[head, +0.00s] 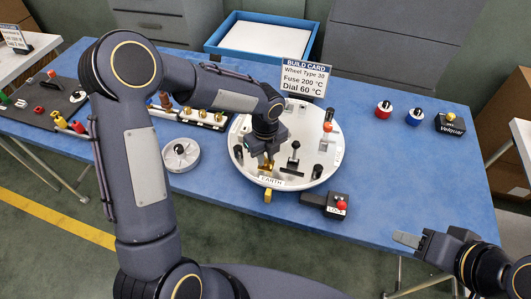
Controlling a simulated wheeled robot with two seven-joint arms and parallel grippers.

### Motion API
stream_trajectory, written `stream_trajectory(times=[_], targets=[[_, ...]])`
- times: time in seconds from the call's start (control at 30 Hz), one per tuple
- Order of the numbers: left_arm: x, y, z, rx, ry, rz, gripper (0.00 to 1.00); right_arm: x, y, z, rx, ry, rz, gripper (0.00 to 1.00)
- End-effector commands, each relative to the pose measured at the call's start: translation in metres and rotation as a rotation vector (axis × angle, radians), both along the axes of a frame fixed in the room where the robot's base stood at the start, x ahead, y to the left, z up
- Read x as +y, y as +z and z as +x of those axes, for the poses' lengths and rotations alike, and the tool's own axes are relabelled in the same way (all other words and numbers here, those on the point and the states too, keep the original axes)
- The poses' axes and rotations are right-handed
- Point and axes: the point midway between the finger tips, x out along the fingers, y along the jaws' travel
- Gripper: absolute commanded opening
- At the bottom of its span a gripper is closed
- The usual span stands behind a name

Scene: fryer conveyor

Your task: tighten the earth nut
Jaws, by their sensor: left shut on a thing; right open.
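My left gripper (266,163) points down over the front left part of a round white plate (311,180) on the blue table. It is shut on a small brass-coloured piece, the earth nut (264,171), just behind the "EARTH" label (271,181). My gripper hides part of the nut, and I cannot tell how far it sits on its stud. My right gripper (408,241) is open and empty, off the table's front edge at the lower right.
The round plate also bears black posts and an orange-topped part (328,127). A red-buttoned black box (338,204) stands at its front right. A build card (305,77) and blue tray (262,37) are behind. A grey wheel (181,155) lies left. The table's right front is clear.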

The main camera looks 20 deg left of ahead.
Motion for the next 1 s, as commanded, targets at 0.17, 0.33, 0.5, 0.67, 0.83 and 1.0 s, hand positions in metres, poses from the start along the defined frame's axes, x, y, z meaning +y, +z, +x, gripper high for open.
stream_trajectory(times=[0.17,0.33,0.5,0.67,0.83,1.0], targets=[[-0.0002,0.0021,0.0014,-0.004,-0.111,-0.001,0.0,0.0,0.0062,0.0,0.0,0.0,0.0,0.46],[-0.0004,0.0019,0.0016,-0.004,-0.183,-0.001,0.0,0.0,0.0087,0.0,0.0,0.0,0.0,0.46],[-0.0005,0.0016,0.0017,-0.004,-0.221,0.0,0.0,0.0,0.0098,0.0,0.0,0.0,0.0,0.46],[-0.0006,0.0013,0.0018,-0.004,-0.235,0.0,0.0,0.0,0.0101,0.0,0.0,0.0,0.0,0.46],[-0.0006,0.0013,0.0019,-0.004,-0.236,0.0,0.0,0.0,0.01,0.0,0.0,0.0,0.0,0.46],[-0.0006,0.0013,0.0019,-0.004,-0.235,0.0,0.21,0.0,0.01,0.0,0.0,0.0,0.0,0.46]])
